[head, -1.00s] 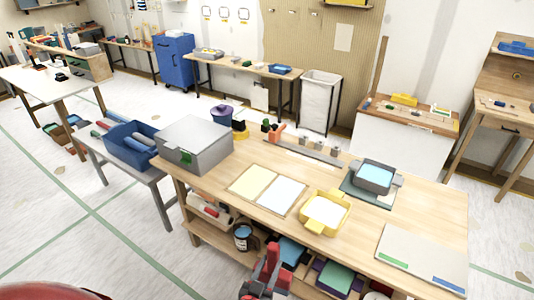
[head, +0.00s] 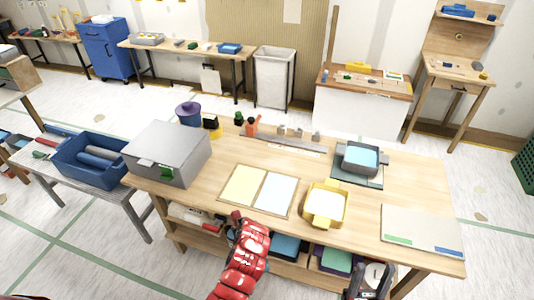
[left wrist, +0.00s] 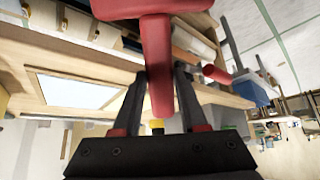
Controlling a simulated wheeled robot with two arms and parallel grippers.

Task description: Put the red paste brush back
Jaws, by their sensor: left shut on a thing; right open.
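My left gripper (left wrist: 158,110) is shut on the red paste brush (left wrist: 158,65) in the left wrist view. The brush's handle lies between the two dark fingers and its broad red head crosses the top of that view. In the head view my red left arm reaches up to the front edge of the wooden worktable (head: 400,185); a small red part of the brush (head: 236,214) seems to show there, but the fingers are hard to make out. My dark right gripper (head: 370,280) is open at the bottom, in front of the table.
On the table are a grey box (head: 165,150), pale yellow and white sheets (head: 259,189), a yellow tray (head: 325,203), a dark tray with blue content (head: 361,158) and a white board (head: 422,232). An orange-red object (head: 253,126) stands at the back. Below is a filled shelf.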

